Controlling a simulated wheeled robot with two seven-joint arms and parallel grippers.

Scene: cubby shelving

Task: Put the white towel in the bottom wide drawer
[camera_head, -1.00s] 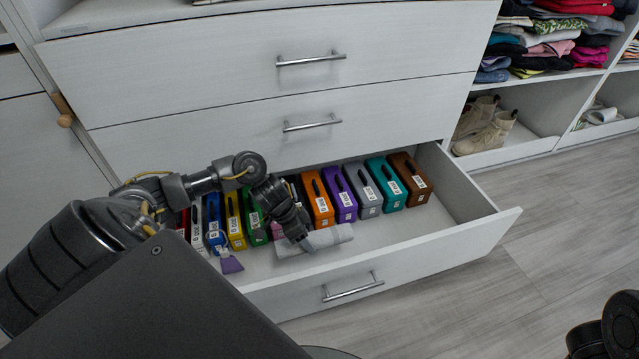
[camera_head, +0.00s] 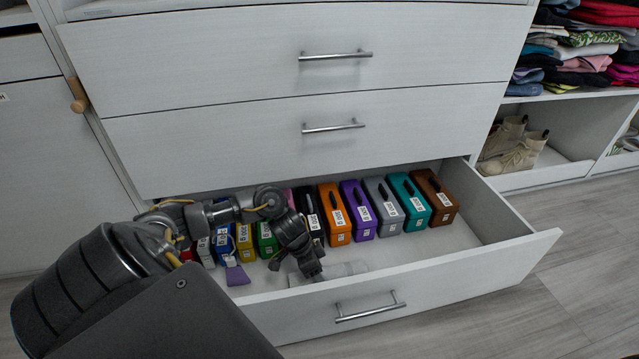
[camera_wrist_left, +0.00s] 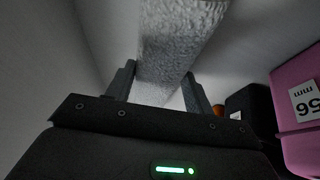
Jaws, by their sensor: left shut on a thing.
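The bottom wide drawer (camera_head: 522,262) is pulled open. The white towel (camera_head: 350,268) is rolled up and lies low inside it, between the row of boxes and the front panel, which hides part of it. My left gripper (camera_head: 313,274) reaches down into the drawer and is shut on the towel. In the left wrist view the textured towel roll (camera_wrist_left: 180,40) sits between the two fingers (camera_wrist_left: 158,92). Whether the towel rests on the drawer floor is hard to tell. My right gripper is out of view.
A row of coloured upright boxes (camera_head: 360,212) lines the back of the drawer, and a purple piece (camera_head: 237,276) lies at its left. Bare floor shows at the drawer's right (camera_head: 455,238). Two closed drawers (camera_head: 300,120) are above. Boots (camera_head: 512,150) stand in a cubby at right.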

